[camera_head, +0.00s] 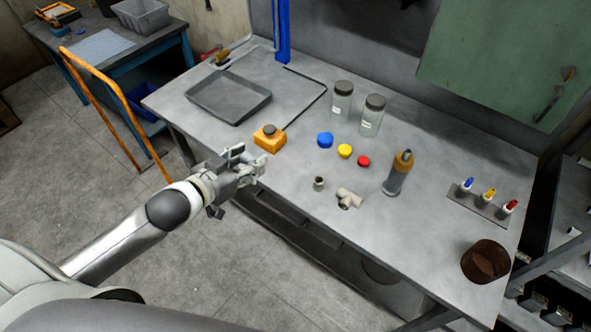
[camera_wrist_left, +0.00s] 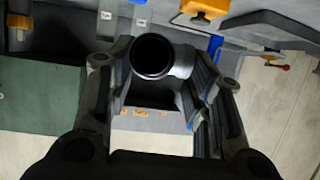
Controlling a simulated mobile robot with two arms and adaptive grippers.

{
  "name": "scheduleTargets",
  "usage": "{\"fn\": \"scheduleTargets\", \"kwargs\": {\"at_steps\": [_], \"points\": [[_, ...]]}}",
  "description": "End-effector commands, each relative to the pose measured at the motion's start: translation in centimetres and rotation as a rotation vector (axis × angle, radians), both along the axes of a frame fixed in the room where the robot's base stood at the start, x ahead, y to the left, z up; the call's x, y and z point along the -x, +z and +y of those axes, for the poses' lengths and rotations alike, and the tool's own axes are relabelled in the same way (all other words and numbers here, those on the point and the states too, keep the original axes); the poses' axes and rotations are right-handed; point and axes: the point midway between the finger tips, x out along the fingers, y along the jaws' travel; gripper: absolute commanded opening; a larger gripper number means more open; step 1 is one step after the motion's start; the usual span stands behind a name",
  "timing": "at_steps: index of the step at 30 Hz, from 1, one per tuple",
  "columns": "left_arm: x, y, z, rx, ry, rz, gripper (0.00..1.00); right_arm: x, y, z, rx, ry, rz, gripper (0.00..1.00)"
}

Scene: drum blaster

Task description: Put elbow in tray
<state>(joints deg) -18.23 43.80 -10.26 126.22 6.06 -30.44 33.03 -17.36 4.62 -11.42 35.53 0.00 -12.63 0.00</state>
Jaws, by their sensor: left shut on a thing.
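My left gripper (camera_head: 250,166) is shut on the elbow (camera_wrist_left: 182,58), a grey pipe fitting with a round dark opening, held between the two fingers in the left wrist view. In the head view the gripper is over the table's front left edge, below the orange box, and the fingers mostly hide the elbow. The tray (camera_head: 228,97), dark grey, shallow and empty, lies on the table's far left part, up and a little left of the gripper. The elbow is apart from it. My right gripper is not in view.
The orange box (camera_head: 269,138) with a dark knob stands between gripper and tray. A tee fitting (camera_head: 349,198) and small cylinder (camera_head: 319,184) lie to the right. Coloured caps, two jars (camera_head: 342,100) and a bottle (camera_head: 398,174) stand further right. Table left of the box is bare.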

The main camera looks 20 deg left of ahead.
Motion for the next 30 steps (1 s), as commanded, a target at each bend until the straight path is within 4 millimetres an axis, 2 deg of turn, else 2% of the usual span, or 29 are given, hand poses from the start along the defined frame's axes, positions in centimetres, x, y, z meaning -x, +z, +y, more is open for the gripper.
{"fn": "scheduleTargets", "kwargs": {"at_steps": [5,13,15,18,30], "points": [[-2.4,-0.8,-1.6,0.004,0.001,-0.005,0.17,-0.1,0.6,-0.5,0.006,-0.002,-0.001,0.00],[-7.7,-3.5,-5.4,0.003,-0.001,-0.005,0.17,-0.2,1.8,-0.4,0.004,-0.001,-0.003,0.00],[-8.3,-5.2,-5.8,0.002,0.001,0.000,0.17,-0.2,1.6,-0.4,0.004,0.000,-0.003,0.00],[-9.3,-6.8,-6.5,0.001,0.000,-0.001,0.17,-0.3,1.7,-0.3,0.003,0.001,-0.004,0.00],[-11.3,-9.8,-8.0,0.002,-0.001,-0.002,0.17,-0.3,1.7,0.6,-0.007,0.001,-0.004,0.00]]}}
